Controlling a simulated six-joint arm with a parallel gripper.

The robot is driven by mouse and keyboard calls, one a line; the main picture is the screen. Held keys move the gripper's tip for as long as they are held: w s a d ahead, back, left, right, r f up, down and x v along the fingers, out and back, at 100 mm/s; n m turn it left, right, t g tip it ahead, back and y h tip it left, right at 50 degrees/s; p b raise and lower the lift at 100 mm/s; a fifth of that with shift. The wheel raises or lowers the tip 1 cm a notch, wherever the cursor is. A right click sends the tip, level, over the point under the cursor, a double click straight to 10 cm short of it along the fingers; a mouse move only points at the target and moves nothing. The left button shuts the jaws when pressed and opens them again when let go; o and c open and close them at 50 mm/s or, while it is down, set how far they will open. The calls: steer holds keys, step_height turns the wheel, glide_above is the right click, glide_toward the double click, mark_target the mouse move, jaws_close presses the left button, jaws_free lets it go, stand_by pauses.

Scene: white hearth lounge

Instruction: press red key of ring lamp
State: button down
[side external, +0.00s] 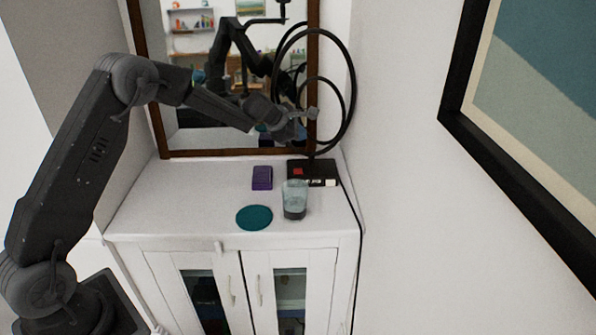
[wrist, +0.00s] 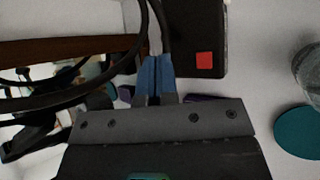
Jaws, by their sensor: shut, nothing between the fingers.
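The ring lamp (side external: 352,95) stands at the back right of the white cabinet, its black double ring rising in front of the mirror. Its black base (side external: 322,167) lies on the cabinet top and carries a red key (side external: 298,171) and a white patch. In the wrist view the red key (wrist: 204,61) shows on the black base (wrist: 208,25), to the right of my fingertips. My gripper (side external: 311,125) is shut and empty, above the base and close to the rings. The wrist view shows its blue fingers (wrist: 155,75) together beside the base, with a ring passing by them.
A purple box (side external: 262,178) lies left of the base. A clear glass (side external: 294,200) stands just in front of it, and a teal disc (side external: 254,217) lies left of the glass. The framed mirror (side external: 165,100) is behind. A black cable runs down the cabinet's right side.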

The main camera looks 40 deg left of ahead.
mark_target(298, 172)
steer(key=shift+f, duration=4.35)
steer(key=shift+f, duration=0.1)
steer(key=shift+f, duration=0.3)
steer(key=shift+f, duration=0.45)
steer(key=shift+r, duration=0.85)
steer(key=shift+r, duration=0.1)
steer(key=shift+r, duration=2.4)
steer(key=shift+d+r, duration=0.1)
